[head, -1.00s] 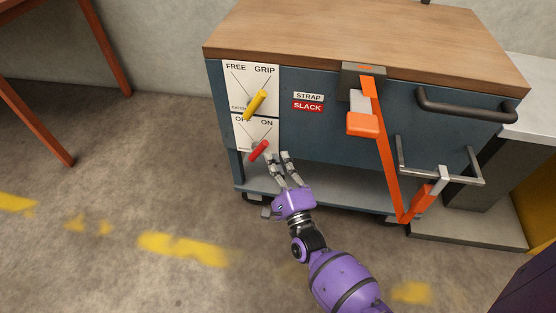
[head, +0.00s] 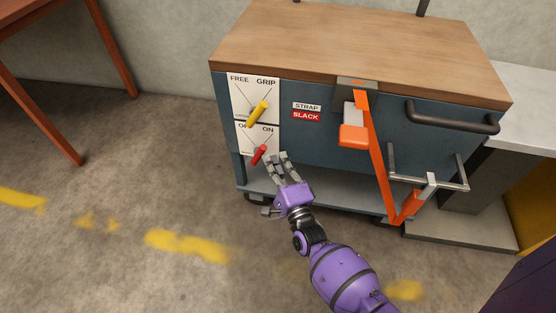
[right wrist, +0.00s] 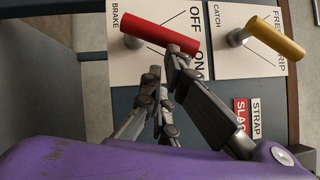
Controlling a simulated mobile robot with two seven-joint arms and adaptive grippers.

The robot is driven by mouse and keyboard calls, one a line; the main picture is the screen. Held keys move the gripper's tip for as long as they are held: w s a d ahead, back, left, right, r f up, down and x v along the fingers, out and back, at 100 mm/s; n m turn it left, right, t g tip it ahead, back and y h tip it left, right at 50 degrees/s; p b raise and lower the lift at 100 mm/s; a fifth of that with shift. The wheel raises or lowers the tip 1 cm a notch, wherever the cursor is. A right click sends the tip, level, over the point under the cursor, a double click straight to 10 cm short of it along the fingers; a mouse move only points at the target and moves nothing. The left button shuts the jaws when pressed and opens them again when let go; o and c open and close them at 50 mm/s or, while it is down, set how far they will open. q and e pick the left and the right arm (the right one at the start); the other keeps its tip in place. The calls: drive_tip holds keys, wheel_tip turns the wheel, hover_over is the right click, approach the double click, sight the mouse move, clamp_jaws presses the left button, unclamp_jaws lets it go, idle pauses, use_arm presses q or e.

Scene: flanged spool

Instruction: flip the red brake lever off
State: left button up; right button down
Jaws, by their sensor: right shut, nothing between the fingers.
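The red brake lever (head: 259,155) is on the white BRAKE plate (head: 245,135) at the left of the cart front. It slants up and right, toward the ON mark. In the right wrist view the red lever (right wrist: 158,32) lies across the plate, its free end between OFF and ON. My right gripper (head: 277,157) is just right of the lever, shut and empty. In the right wrist view the fingertips of the right gripper (right wrist: 166,66) are close below the lever's free end; I cannot tell whether they touch it. My left gripper is not in view.
A yellow catch lever (head: 258,113) sits above, pointing toward GRIP; it also shows in the right wrist view (right wrist: 272,40). An orange strap (head: 377,150) and a black handle (head: 450,117) are farther right.

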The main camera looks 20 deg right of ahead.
sight(261, 150)
drive_tip(key=a+r+n+g+p, duration=0.1)
drive_tip(key=p, duration=0.2)
drive_tip(key=w+a+r+n+g+p, duration=0.1)
drive_tip(key=n+p, duration=0.1)
drive_tip(key=p, duration=0.2)
drive_tip(key=w+a+r+n+g+p, duration=0.1)
drive_tip(key=r+n+p, duration=0.1)
drive_tip(key=p, duration=0.1)
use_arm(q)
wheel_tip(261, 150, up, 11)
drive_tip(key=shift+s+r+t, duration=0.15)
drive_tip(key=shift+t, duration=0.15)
use_arm(e)
drive_tip(key=shift+w, duration=0.1)
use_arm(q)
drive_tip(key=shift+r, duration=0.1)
use_arm(e)
drive_tip(key=shift+a+r, duration=0.1)
drive_tip(key=shift+a, duration=0.1)
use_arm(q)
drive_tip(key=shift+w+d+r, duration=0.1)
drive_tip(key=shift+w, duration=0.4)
use_arm(e)
drive_tip(key=shift+w, duration=0.1)
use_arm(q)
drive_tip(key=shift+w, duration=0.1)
